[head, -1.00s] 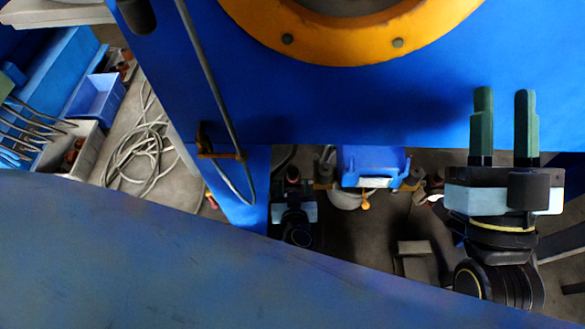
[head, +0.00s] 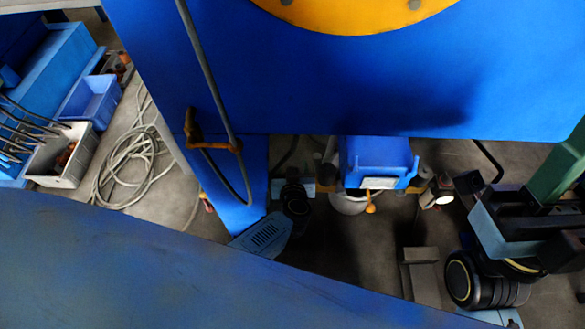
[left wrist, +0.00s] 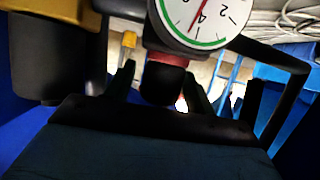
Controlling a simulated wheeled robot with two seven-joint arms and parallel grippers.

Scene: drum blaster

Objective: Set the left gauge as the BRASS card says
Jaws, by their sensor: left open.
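A gauge (left wrist: 212,20) with a white dial, green arc and red needle shows upside down at the top of the left wrist view. The needle lies beside the 4; the upper dial is cut off. A dark knob (left wrist: 163,82) with a red collar sits below it. My left gripper (left wrist: 158,73) is open, with one dark finger on each side of the knob; contact cannot be told. In the head view my left gripper (head: 297,195) is a dark shape below the blue panel, its fingers hidden. No BRASS card is recognisable.
A big blue panel (head: 330,85) with a yellow ring (head: 355,15) fills the top. A bent grey rod (head: 205,75) hangs at its left. A blue holder (head: 378,160) with a white label sits below it. Bins (head: 92,100) and coiled cable (head: 130,158) lie at left.

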